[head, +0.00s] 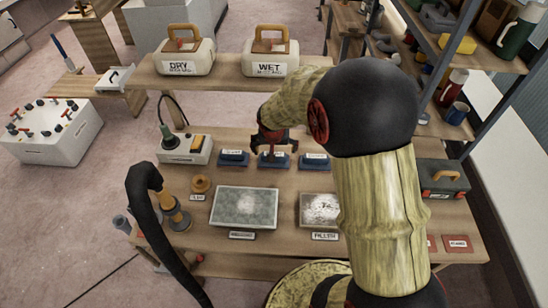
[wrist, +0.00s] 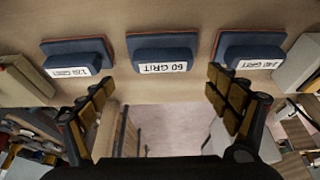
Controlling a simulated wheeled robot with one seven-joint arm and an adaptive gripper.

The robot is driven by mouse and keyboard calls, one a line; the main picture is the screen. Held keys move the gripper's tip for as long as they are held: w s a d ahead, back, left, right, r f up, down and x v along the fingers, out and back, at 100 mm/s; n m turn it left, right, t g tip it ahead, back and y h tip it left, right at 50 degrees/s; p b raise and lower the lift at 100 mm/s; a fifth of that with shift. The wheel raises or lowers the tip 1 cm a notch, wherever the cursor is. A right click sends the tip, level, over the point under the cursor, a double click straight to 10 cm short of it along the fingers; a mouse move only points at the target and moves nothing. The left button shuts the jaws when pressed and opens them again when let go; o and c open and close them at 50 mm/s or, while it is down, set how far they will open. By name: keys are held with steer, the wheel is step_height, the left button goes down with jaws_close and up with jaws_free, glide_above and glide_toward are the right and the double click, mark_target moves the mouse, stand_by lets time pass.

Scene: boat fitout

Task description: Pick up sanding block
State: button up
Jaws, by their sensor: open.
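Three blue sanding blocks with white labels stand in a row on the workbench (head: 185,205). In the wrist view the middle one (wrist: 163,44) reads 60 GRIT, the left one (wrist: 75,46) seems to read 120 GRIT, and the right one (wrist: 250,45) seems to read 240 GRIT. The left block (head: 233,158) and right block (head: 314,161) also show in the head view. My gripper (head: 273,143) is open and empty above the middle block, whose top it partly hides there. In the wrist view the fingers (wrist: 160,88) are apart, with the middle block beyond the gap between them.
Behind the blocks, a raised shelf carries DRY (head: 186,62) and WET (head: 270,65) containers. A corded device (head: 185,148) stands left of the blocks. A grey-green panel (head: 243,207) and a FILLER tray (head: 319,224) lie in front. A dark toolbox (head: 440,178) sits right.

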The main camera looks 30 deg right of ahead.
steer(key=shift+o, duration=0.5)
steer(key=x, duration=0.2)
steer(key=b+x, duration=0.1)
steer(key=x, duration=0.4)
steer(key=shift+a+b, duration=0.25)
steer(key=shift+b, duration=0.05)
steer(key=shift+c, duration=0.5)
steer(key=c, duration=1.3)
